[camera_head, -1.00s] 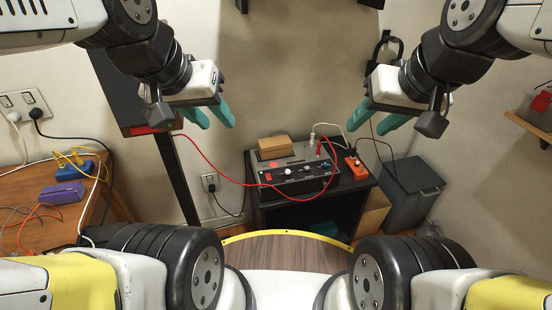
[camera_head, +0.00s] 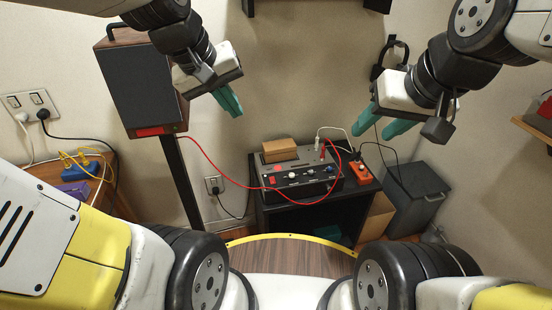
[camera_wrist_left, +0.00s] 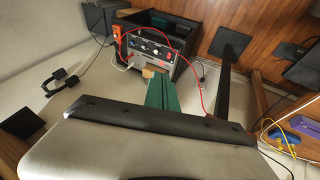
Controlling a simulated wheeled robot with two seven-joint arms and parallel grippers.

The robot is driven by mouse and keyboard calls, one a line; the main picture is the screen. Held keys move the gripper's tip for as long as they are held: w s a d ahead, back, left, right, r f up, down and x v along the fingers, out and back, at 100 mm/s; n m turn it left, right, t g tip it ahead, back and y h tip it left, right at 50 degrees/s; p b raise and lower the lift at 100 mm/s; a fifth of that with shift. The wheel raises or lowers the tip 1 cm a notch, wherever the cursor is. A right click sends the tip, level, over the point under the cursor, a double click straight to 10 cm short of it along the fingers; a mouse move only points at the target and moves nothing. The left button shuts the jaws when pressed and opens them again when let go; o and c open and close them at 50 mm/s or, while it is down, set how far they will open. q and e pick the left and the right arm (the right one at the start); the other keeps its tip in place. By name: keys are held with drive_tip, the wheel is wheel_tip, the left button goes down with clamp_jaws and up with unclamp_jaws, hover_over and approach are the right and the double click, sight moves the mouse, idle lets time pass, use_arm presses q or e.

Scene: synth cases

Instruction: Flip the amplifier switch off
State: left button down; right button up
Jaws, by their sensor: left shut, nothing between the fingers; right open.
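The amplifier (camera_head: 318,178) is a dark box with knobs on its front panel, standing on a black stand in the head view. A small red switch (camera_head: 271,180) sits at the left of that panel; its position is too small to tell. The amplifier also shows inverted in the left wrist view (camera_wrist_left: 150,49). My left gripper (camera_head: 234,108) is shut and empty, in the air above and to the left of the amplifier. Its green fingers (camera_wrist_left: 161,94) lie together in the wrist view. My right gripper (camera_head: 372,127) is open and empty, above and to the right of the amplifier.
A cardboard-coloured box (camera_head: 279,150) sits on the amplifier's back. An orange power strip (camera_head: 358,168) lies beside it. A red cable crosses the amplifier's front and runs to the speaker (camera_head: 146,85) on its post.

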use_arm(q)
drive_tip(key=w+d+f+n+g, duration=0.1)
drive_tip(key=w+f+n, duration=0.3)
drive_tip(key=w, duration=0.4)
drive_tip(key=n+g+y, duration=0.3)
drive_tip(key=n, duration=1.1)
hover_over(272, 178)
drive_tip(key=s, duration=0.2)
wheel_tip(272, 178, down, 26)
drive_tip(key=shift+d+f, duration=0.2)
drive_tip(key=shift+d, duration=0.25)
drive_tip(key=f, duration=0.4)
drive_tip(key=w+f, duration=0.1)
drive_tip(key=f, duration=0.9)
drive_tip(key=shift+w+a, duration=0.25)
drive_tip(key=shift+w, duration=0.05)
